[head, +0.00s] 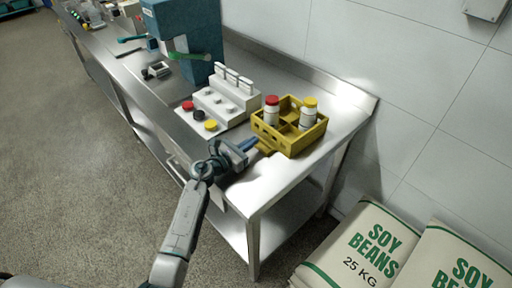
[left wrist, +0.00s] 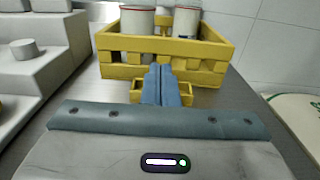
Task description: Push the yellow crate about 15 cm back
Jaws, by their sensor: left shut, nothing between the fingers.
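The yellow crate (head: 306,137) stands on the right end of the steel table, with a red-capped bottle (head: 271,111) and a yellow-capped bottle (head: 308,113) upright in it. The crate also shows in the left wrist view (left wrist: 205,50), straight ahead of the fingers. My left gripper (head: 252,143) is shut and empty, low over the table at the crate's near side. Its blue fingers (left wrist: 161,86) point at a low yellow part at the crate's front; I cannot tell whether they touch it. My right gripper is in neither view.
A white stepped block (head: 222,105) with red, black and yellow knobs stands left of the crate. A steel backsplash (head: 340,85) and wall lie behind the crate. The table (head: 262,187) ends at the right and front. Soy bean sacks (head: 372,246) lie at lower right.

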